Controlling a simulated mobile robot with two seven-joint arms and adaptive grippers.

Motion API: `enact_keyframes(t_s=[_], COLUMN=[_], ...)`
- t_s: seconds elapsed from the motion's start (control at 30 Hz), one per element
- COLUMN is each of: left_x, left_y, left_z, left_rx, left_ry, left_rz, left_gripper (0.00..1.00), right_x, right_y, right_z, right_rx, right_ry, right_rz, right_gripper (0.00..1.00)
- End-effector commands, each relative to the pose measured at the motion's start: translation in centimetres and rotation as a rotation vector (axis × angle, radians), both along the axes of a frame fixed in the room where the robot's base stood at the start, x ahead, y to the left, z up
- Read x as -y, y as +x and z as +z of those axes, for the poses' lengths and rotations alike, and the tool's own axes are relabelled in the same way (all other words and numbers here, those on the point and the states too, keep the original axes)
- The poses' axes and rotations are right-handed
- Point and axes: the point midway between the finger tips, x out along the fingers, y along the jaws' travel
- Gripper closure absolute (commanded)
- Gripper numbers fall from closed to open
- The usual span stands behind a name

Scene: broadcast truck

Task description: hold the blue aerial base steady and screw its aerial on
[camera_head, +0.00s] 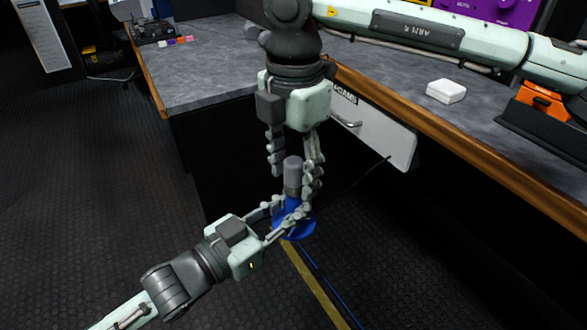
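The blue aerial base (303,230) has a round flat foot and is held upright in front of the desk, apparently clear of the floor. My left gripper (287,213) reaches in from the lower left with its fingers closed around the base's upper part. A grey cylindrical aerial (292,172) stands upright above the base, in line with it. Whether its threads are engaged is hidden by fingers. My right gripper (293,185) points down from above, its fingers on either side of the aerial. A gap shows between the left finger and the aerial, so it looks open.
The grey desk (205,70) with a wooden edge runs behind my grippers. A white panel with a handle (372,130) stands close to the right gripper. A white box (446,91) and an orange item (540,99) lie on the right desktop. The lower-left floor is clear.

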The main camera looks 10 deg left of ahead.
Motion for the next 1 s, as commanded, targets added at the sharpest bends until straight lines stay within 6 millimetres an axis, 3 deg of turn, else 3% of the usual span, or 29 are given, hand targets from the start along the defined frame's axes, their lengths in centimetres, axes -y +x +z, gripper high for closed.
enact_keyframes(t_s=[0.2,0.33,0.7,1.0], left_x=[0.0,0.0,0.0,0.0], left_y=[0.0,0.0,0.0,0.0], left_z=[0.3,0.3,0.3,0.3], left_rx=[0.005,0.005,0.005,0.005], left_ry=[-0.003,-0.003,-0.003,-0.003], left_rz=[-0.001,-0.001,-0.001,-0.001], left_gripper=[1.0,1.0,1.0,1.0], right_x=[0.0,0.0,0.0,0.0], right_y=[0.0,0.0,0.0,-0.1], right_z=[0.1,1.2,8.7,11.9], right_rx=[-0.001,0.0,0.003,-0.001], right_ry=[0.0,0.0,0.0,0.001], right_rz=[0.002,0.002,0.001,0.001], right_gripper=[0.5,0.5,0.5,0.5])
